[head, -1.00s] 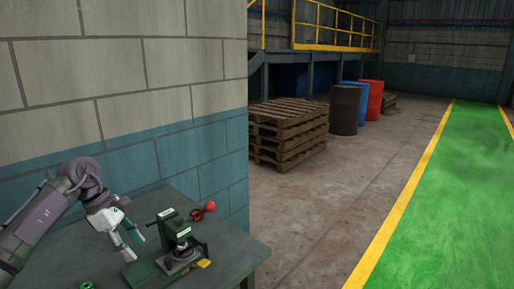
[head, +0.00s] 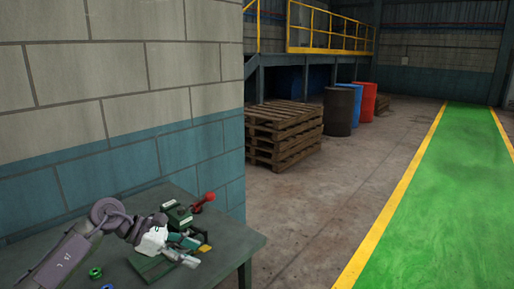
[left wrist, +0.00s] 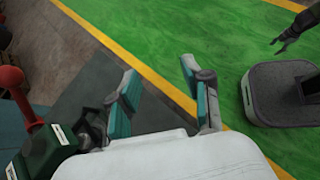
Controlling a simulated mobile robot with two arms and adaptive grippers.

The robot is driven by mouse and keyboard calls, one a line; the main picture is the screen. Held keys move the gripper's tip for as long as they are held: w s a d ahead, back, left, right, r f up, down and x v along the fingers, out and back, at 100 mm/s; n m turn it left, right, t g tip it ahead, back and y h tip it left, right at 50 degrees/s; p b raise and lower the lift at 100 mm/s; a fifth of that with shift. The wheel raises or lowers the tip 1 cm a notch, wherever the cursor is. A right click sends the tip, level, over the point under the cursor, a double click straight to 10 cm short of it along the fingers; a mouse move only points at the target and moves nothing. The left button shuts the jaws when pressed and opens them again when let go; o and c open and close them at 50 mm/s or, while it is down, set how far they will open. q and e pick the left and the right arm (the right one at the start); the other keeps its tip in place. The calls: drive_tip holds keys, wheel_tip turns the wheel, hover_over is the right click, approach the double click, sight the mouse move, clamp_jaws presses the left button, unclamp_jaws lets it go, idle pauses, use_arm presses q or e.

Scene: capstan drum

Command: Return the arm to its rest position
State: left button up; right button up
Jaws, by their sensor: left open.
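My left gripper (head: 192,253) is over the table in the head view, in front of the green bench device (head: 177,215) and partly covering it. Its teal-padded fingers stand apart with nothing between them, as the left wrist view (left wrist: 159,76) also shows. The device has a red ball-ended lever (head: 204,199), and it also shows at the left of the left wrist view (left wrist: 45,150). A dark gripper, which looks like my right one (left wrist: 284,42), shows small at the upper right of the left wrist view; its jaw state is unclear.
The device stands on a dark table (head: 228,243) against a block wall (head: 120,110). Small green (head: 96,272) and blue parts lie at the table's front left. Pallets (head: 284,133) and drums (head: 340,110) stand beyond. The green walkway (head: 440,190) is clear.

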use_arm(q)
drive_tip(key=s+d+r+n+t+h, duration=0.1)
drive_tip(key=d+r+n+t+h, duration=0.25)
drive_tip(key=n+t, duration=0.35)
drive_tip(key=s+d+r+n+t+h, duration=0.1)
drive_tip(key=d+r+n+t+h, duration=0.3)
drive_tip(key=n, duration=0.6)
drive_tip(key=s+a+f+n+y, duration=0.55)
drive_tip(key=f+n+y, duration=0.35)
drive_tip(key=n, duration=0.4)
drive_tip(key=s+a+f+n+y, duration=0.4)
drive_tip(key=a+f+n+y, duration=0.45)
drive_tip(key=n, duration=0.45)
drive_tip(key=s+d+f+n+g, duration=0.1)
drive_tip(key=s+f+n+g, duration=0.4)
drive_tip(key=s, duration=0.7)
drive_tip(key=s+d+f+n+g, duration=0.2)
drive_tip(key=s+f+g, duration=0.35)
drive_tip(key=s, duration=0.55)
wheel_tip(320, 180, down, 28)
drive_tip(key=s, duration=0.2)
drive_tip(key=s+a+f+g, duration=0.1)
drive_tip(key=s+f, duration=0.6)
drive_tip(key=s, duration=0.1)
drive_tip(key=s+a+f+g, duration=0.1)
drive_tip(key=s+a+f, duration=0.1)
drive_tip(key=s+f, duration=0.6)
drive_tip(key=shift+a, duration=0.25)
